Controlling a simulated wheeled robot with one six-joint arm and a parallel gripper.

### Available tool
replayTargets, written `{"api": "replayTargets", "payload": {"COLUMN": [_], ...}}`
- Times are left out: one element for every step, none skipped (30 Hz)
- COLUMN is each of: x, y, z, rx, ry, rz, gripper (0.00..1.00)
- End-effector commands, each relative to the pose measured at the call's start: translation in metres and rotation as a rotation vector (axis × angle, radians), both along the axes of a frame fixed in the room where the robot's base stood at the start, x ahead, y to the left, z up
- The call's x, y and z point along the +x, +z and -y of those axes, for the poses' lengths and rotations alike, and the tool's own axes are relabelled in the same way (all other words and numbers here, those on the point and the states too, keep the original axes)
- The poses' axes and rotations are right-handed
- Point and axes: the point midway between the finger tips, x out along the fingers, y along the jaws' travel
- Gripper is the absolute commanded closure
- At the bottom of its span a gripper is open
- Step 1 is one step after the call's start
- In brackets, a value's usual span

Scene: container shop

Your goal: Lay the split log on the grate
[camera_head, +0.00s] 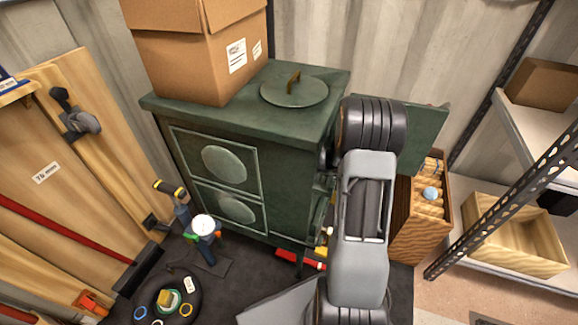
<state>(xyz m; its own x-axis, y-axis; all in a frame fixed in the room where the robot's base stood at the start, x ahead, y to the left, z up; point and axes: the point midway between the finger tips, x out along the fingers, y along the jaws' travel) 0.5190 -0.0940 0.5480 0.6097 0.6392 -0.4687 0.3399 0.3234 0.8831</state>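A dark green stove (285,130) stands in the middle, with a round lid (293,91) and handle on top. A green panel (425,140), which looks like an open stove door, sticks out at its right side. My arm covers most of that side and the opening there. The grate is not visible. I cannot make out the split log; it may be hidden by my arm. My gripper is hidden behind my arm, so its fingers and anything in them do not show.
A cardboard box (200,55) sits on the stove top. A wooden crate (408,225) with pale contents stands right of my arm, before a shelf with a wooden tray (515,235). A pump (203,235) and a black round tray (168,298) are on the floor at left.

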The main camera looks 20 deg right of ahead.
Motion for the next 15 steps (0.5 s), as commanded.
{"api": "replayTargets", "payload": {"x": [0.0002,0.0002,0.0003,0.0002,0.0002,0.0002,0.0002,0.0002,0.0002,0.0002,0.0001,0.0001,0.0001,0.0001,0.0001], "y": [-0.0009,-0.0014,-0.0018,-0.002,-0.0022,-0.0023,-0.0023,-0.0023,-0.0023,-0.0023,-0.0023,-0.0023,-0.0023,-0.0024,-0.0023], "z": [0.0001,0.0002,0.0001,0.0001,0.0002,0.0002,0.0002,0.0002,0.0002,0.0002,0.0001,0.0001,0.0001,0.0001,0.0001], "rx": [0.0,0.0,0.0,0.0,0.0,0.0,0.0,0.0,0.0,0.0,0.0,0.0,0.0,0.0,0.0], "ry": [0.0,0.0,0.0,0.0,0.0,0.0,0.0,0.0,0.0,0.0,0.0,0.0,0.0,0.0,0.0], "rz": [0.002,0.002,0.002,0.002,0.002,0.002,0.002,0.002,0.002,0.002,0.001,0.001,0.001,0.001,0.001], "gripper": [0.75,0.75,0.75,0.75,0.75,0.75,0.75,0.75,0.75,0.75,0.75,0.75,0.75,0.37,0.33]}}
